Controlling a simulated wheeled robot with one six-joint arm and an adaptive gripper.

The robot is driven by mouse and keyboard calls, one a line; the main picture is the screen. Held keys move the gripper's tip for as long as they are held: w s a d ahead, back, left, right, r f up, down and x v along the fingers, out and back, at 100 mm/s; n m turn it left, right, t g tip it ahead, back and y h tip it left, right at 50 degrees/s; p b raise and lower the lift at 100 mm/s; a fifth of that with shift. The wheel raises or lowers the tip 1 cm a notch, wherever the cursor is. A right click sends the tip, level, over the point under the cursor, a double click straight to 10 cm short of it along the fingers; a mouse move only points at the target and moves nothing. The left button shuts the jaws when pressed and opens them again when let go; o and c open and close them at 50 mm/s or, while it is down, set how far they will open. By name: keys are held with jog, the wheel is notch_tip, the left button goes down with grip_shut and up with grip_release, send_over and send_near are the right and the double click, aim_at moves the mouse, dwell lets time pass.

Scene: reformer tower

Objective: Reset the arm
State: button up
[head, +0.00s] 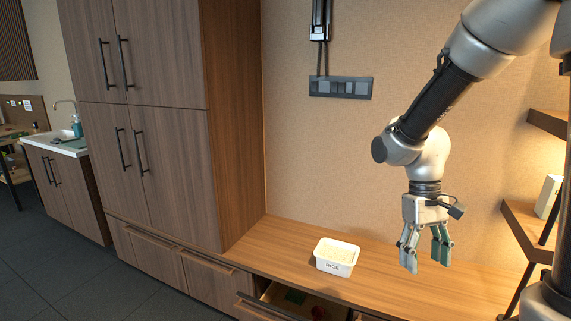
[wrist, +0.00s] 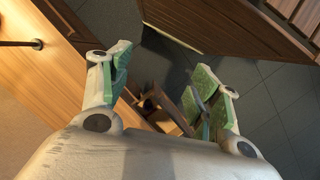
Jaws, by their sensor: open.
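My gripper (head: 425,258) hangs from my raised arm over the right part of the wooden bench in the head view, fingers pointing down. It is open, and nothing is between its fingers. In the wrist view its two green-padded fingers (wrist: 160,88) are spread apart, with dark floor and part of an open drawer beyond them.
Tall wooden cabinets (head: 160,110) stand at left. A wall switch panel (head: 341,87) is behind. Shelves (head: 525,222) are close at right. Dark floor (head: 50,265) is clear at left.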

jog(key=s+d+r+m+t, duration=0.1)
jog(key=s+d+r+t, duration=0.2)
jog(key=r, duration=0.4)
jog(key=s+d+r+m+t, duration=0.1)
jog(key=s+d+r+t, duration=0.2)
jog(key=s+r, duration=0.3)
jog(key=shift+d+r+t+y, duration=0.15)
jog(key=shift+r+t+y, duration=0.25)
jog(key=shift+r+t, duration=0.4)
